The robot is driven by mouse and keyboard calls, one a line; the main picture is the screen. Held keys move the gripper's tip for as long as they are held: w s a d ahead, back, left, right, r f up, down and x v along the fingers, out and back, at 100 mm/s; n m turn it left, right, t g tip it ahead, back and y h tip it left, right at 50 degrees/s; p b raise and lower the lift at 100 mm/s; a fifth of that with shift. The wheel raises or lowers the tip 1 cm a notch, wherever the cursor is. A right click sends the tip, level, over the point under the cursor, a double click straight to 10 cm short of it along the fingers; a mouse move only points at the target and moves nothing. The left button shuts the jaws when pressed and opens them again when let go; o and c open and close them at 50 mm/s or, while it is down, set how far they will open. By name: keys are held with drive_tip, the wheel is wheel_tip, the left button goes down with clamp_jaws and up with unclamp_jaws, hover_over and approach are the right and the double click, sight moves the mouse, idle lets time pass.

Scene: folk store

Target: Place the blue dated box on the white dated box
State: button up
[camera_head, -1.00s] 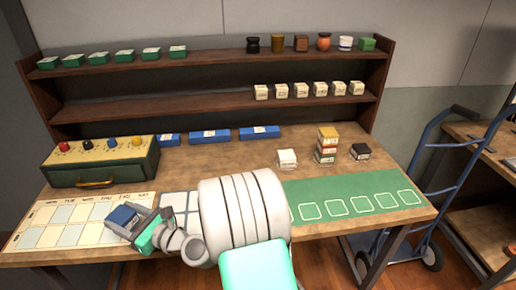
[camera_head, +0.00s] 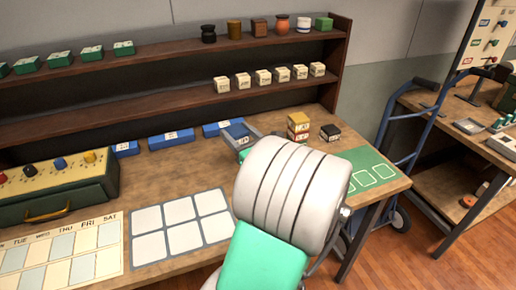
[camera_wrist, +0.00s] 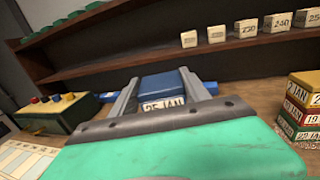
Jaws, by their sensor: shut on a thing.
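My gripper (camera_head: 241,133) is shut on the blue dated box (camera_head: 237,129), above the back middle of the workbench. In the wrist view the blue box (camera_wrist: 162,86) sits between the two grey fingers, with a label reading 25 JAN facing me. The white dated box is not visible now. It stood left of the stacked boxes in the earlier head view, an area my gripper and arm now cover. I cannot tell the gap below the held box.
Blue boxes (camera_head: 171,139) lie along the shelf's foot. The shelf (camera_head: 170,113) rises behind. The white-squared mat (camera_head: 228,213) is empty.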

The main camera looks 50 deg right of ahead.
drive_tip(key=s+d+r+m+g+h, duration=0.2)
drive_tip(key=s+d+r+m+h, duration=0.15)
drive_tip(key=s+d, duration=0.6)
drive_tip(key=shift+n, duration=0.45)
drive_tip(key=w+d+f, duration=0.1)
drive_tip(key=w+f, duration=0.2)
drive_tip(key=w+d+f, duration=0.1)
drive_tip(key=w+f, duration=0.3)
drive_tip(key=w+d+f+b, duration=0.1)
drive_tip(key=w+f, duration=0.2)
drive_tip(key=w, duration=0.1)
drive_tip(key=shift+d+f, duration=0.2)
drive_tip(key=shift+f, duration=0.15)
wheel_tip(320, 180, down, 3)
drive_tip(key=shift+w+d+f+b, duration=0.1)
drive_tip(key=shift+b, duration=0.2)
drive_tip(key=shift+f, duration=0.15)
drive_tip(key=o, duration=1.4)
drive_tip(key=shift+o, duration=0.2)
